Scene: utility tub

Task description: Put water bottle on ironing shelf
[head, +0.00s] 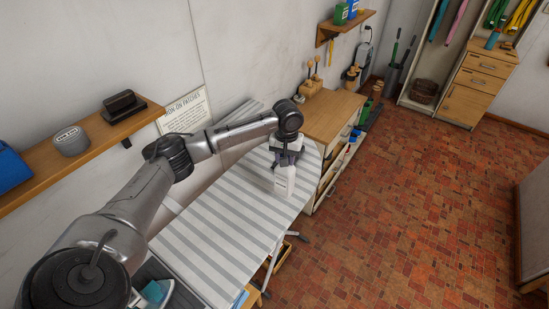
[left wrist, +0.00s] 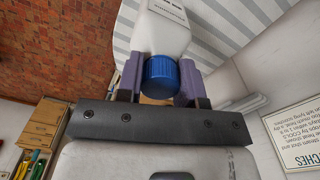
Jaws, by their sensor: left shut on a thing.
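A white water bottle with a blue cap (left wrist: 162,72) sits between the purple finger pads of my left gripper (left wrist: 160,88) in the left wrist view. In the head view the bottle (head: 284,182) is upright at the far end of the striped ironing board, and my left gripper (head: 287,159) is shut on its top. I cannot tell whether the bottle's base touches the board. The wooden wall shelf (head: 88,150) at the left holds a grey round speaker-like item and a dark block. My right gripper is not in view.
The grey and white striped ironing board (head: 225,225) is mostly bare. A wooden cabinet (head: 330,115) stands beyond its far end. A blue item (head: 12,168) sits at the shelf's left end, and a paper sign (head: 187,110) hangs right of the shelf.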

